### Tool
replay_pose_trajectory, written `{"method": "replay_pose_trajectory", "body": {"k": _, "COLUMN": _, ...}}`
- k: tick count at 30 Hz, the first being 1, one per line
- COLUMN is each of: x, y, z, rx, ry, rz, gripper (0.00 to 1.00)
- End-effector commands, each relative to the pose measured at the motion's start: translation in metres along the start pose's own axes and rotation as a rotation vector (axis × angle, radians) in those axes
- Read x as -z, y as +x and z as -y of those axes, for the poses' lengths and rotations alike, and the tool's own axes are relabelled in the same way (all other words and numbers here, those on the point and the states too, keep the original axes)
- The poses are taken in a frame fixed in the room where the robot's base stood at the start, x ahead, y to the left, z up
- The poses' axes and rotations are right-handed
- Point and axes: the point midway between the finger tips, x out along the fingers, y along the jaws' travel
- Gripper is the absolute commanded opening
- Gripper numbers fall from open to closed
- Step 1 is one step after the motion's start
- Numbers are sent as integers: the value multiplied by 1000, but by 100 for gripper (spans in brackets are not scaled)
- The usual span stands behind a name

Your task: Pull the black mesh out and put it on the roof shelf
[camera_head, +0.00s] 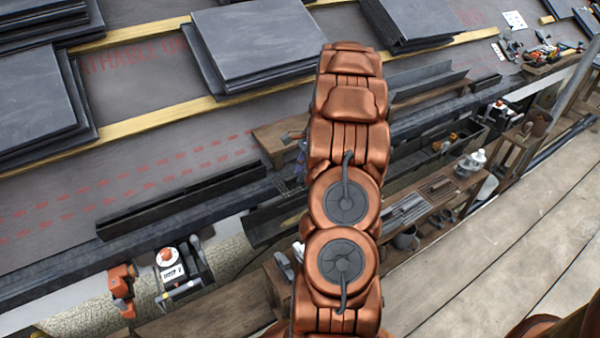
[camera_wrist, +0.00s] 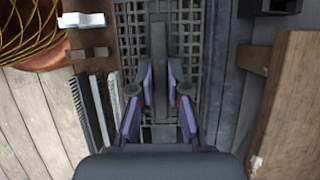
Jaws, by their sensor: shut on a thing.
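The black mesh (camera_wrist: 190,45) is a dark open grid in the upper middle of the wrist view. My gripper (camera_wrist: 160,88), with purple-lined fingers, is shut on a narrow dark upright part of it. The gripper's body hides the near end. In the head view my arm covers most of the gripper and mesh; only a small bit of dark grid (camera_head: 289,184) shows left of the arm. A wooden shelf (camera_head: 268,146) lies on the roof's lower edge, left of my arm; I cannot tell for sure if this is the roof shelf.
Slate stacks (camera_head: 262,45) lie on the roof battens. A dark gutter trough (camera_head: 180,205) runs along the eave. A wooden bench (camera_head: 440,190) with tools stands right of my arm. An orange-and-white tool (camera_head: 172,268) sits lower left. The wrist view shows a wooden board (camera_wrist: 295,110) close on the right.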

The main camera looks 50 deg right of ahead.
Motion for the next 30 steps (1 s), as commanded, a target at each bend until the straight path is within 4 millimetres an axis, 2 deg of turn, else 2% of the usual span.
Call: {"method": "replay_pose_trajectory", "body": {"k": 30, "x": -13, "y": -31, "z": 0, "rx": 0, "ry": -1, "rz": 0, "gripper": 0}}
